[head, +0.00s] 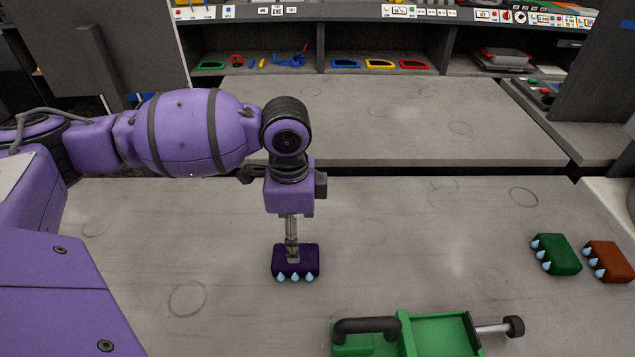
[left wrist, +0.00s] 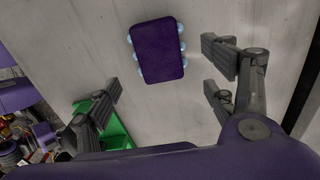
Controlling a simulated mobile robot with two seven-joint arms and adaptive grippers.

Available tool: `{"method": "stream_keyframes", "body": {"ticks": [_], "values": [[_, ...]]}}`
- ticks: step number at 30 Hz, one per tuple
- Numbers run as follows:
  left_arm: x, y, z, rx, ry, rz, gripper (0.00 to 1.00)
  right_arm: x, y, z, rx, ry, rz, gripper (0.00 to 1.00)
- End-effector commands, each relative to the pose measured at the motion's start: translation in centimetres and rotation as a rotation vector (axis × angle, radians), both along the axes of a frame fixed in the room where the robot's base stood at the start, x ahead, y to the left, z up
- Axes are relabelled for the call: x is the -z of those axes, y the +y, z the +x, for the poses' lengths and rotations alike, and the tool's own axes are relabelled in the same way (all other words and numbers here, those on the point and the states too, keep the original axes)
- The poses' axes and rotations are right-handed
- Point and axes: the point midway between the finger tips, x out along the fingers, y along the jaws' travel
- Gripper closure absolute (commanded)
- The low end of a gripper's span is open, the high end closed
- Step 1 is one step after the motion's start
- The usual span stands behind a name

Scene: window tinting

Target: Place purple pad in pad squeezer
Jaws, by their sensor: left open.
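The purple pad (head: 309,264) lies flat on the near grey table, with light-blue drops along its near edge. It also shows in the left wrist view (left wrist: 157,50), with blue drops along two opposite sides. My left gripper (head: 292,257) points down over the pad. In the left wrist view its fingers (left wrist: 160,82) are spread, with nothing between them, and the pad shows mostly beyond the fingertips. The green pad squeezer (head: 437,336), with a dark curved handle, stands at the bottom of the head view, partly cut off. Part of it shows behind a finger in the left wrist view (left wrist: 117,134). My right gripper is out of view.
A green pad (head: 559,254) and an orange-brown pad (head: 609,261) lie at the right of the near table. A second grey table (head: 400,110) stands beyond a gap, with shelves of coloured tools behind it. The table between purple pad and green pad is clear.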

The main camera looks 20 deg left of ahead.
Motion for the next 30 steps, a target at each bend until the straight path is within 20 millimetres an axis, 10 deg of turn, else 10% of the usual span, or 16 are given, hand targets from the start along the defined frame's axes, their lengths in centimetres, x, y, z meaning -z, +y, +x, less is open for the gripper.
{"method": "stream_keyframes", "body": {"ticks": [25,30], "values": [[7.6,0.2,0.0,0.0,0.001,0.0,0.23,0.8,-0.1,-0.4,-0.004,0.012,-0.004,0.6],[7.5,0.2,0.0,0.0,0.001,0.0,0.46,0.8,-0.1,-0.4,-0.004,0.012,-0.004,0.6]]}}
